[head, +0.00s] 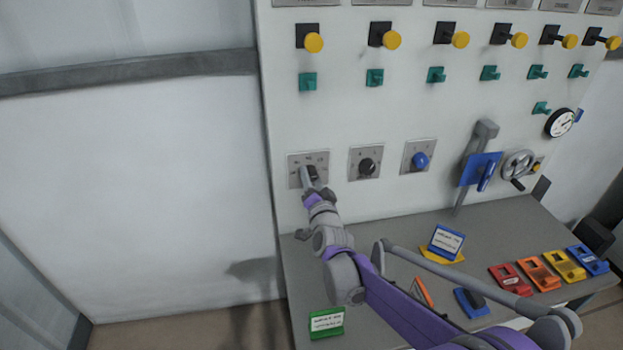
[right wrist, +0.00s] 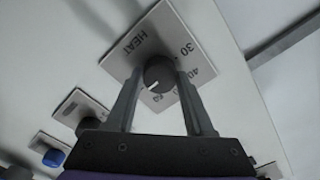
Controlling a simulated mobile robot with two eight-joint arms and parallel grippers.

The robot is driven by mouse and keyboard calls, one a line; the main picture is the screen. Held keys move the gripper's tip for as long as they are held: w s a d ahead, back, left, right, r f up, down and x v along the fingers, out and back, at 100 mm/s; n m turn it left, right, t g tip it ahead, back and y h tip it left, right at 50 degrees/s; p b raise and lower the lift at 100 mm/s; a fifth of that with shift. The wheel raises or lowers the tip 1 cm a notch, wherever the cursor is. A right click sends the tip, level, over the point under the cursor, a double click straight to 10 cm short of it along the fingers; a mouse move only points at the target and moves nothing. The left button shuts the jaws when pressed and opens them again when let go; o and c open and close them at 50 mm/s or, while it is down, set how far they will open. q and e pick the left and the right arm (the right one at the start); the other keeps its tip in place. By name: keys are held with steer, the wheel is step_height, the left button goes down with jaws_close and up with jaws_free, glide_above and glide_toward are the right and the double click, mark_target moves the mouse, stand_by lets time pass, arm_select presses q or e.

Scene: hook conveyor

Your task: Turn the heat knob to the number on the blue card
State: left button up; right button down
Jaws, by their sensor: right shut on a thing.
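The heat knob (right wrist: 158,73) is dark and round, on a grey plate (right wrist: 172,32) marked HEAT, with 30, 40 and a partly hidden number around it. A white line on the knob points down and left in the right wrist view. My right gripper (right wrist: 159,82) is shut on the knob, one finger on each side. In the head view, the gripper (head: 309,178) reaches the leftmost plate and partly covers the knob. A blue-framed card (head: 446,241) stands on the bench; its writing is too small to read. My left gripper is not in view.
A black knob (head: 367,166) and a blue knob (head: 420,160) sit to the right on the panel. A lever (head: 473,165) and handwheel (head: 519,165) are farther right. A green-framed card (head: 327,323) and several coloured blocks are on the bench (head: 510,225). My right arm crosses above it.

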steer(key=shift+c, duration=1.4)
jaws_free()
steer(key=shift+s, duration=0.1)
steer(key=s+d+b, duration=0.1)
steer(key=s+d, duration=0.1)
steer(key=s, duration=0.8)
steer(key=shift+s, duration=0.2)
steer(key=shift+d, duration=0.1)
